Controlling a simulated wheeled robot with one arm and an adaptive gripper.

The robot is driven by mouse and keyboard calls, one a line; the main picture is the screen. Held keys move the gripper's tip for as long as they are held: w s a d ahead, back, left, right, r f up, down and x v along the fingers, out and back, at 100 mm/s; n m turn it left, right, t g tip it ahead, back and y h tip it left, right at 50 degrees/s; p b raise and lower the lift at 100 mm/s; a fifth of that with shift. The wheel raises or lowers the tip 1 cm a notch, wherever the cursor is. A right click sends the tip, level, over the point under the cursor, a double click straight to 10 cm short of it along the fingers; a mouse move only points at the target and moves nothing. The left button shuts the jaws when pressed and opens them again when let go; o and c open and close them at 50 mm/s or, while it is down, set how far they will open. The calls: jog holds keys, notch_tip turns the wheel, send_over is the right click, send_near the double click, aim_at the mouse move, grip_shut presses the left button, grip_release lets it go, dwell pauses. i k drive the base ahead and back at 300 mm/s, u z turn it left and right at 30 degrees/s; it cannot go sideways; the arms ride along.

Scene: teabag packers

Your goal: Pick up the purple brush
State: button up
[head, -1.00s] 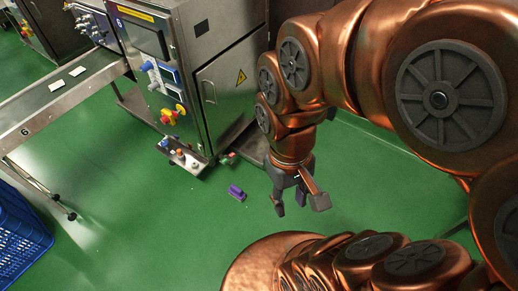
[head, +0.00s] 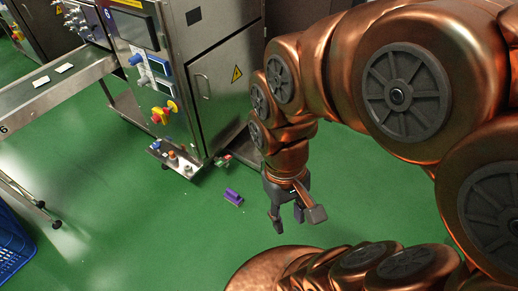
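The purple brush (head: 233,197) lies on the green floor, left of my gripper and in front of the steel machine. My gripper (head: 294,217) hangs at the end of the copper arm, fingers pointing down and spread apart, with nothing between them. It is to the right of the brush and apart from it. The brush is fully in view, but its bristles are too small to make out.
The steel machine (head: 225,92) with colored knobs stands behind the brush. A low ledge (head: 176,159) with small items juts from its base. A conveyor (head: 52,89) bears white packets at the left. A blue crate (head: 14,243) stands lower left.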

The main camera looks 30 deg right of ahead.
aim_at(232, 196)
jog(key=k, duration=0.5)
jog(key=u, duration=1.25)
jog(key=i, duration=1.2)
jog(key=z, duration=0.8)
